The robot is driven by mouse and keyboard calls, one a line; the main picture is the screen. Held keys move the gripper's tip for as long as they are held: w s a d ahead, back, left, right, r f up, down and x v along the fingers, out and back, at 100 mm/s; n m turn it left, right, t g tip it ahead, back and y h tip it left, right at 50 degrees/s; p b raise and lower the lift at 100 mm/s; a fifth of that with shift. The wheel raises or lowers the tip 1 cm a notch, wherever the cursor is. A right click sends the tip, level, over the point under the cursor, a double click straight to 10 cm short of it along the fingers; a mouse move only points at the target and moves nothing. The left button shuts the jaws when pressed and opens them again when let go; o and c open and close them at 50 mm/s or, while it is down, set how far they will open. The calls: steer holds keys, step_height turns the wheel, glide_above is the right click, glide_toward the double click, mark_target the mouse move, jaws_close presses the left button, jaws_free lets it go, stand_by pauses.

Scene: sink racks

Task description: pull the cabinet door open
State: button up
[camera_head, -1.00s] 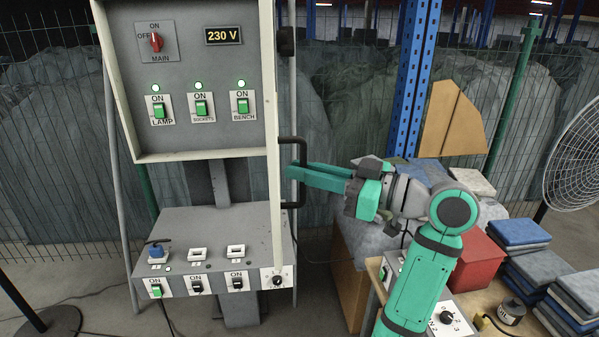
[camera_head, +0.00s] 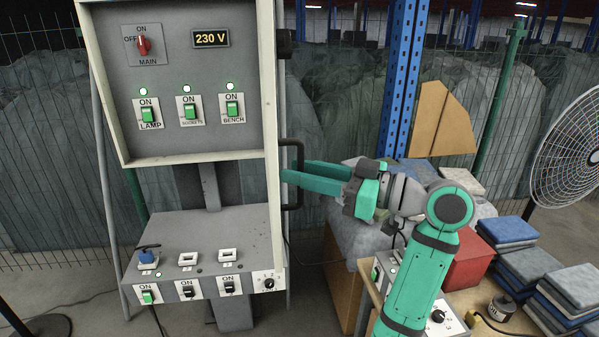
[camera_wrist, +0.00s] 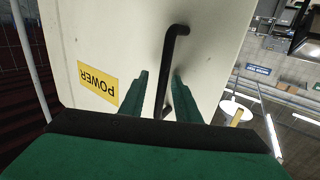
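The grey cabinet (camera_head: 200,75) stands at left in the head view with its switch panel exposed. Its pale door (camera_head: 267,130) stands swung out, nearly edge-on. In the wrist view the door's outer face (camera_wrist: 100,35) fills much of the picture, with a yellow POWER label. A black bar handle (camera_head: 299,150) is on that face. My gripper (camera_head: 295,174) reaches in from the right at the handle. In the wrist view its two green fingers (camera_wrist: 160,88) stand apart, one on each side of the handle (camera_wrist: 168,65), with gaps visible. I cannot see firm contact.
A grey control box (camera_head: 200,240) with switches sits below the cabinet. At right are a table with a red box (camera_head: 468,260), folded cloth stacks (camera_head: 530,270) and a control unit. A blue post (camera_head: 402,80) and wire fence stand behind. A fan (camera_head: 570,150) is far right.

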steer(key=v, duration=1)
steer(key=shift+d, duration=0.4)
steer(key=shift+s, duration=0.1)
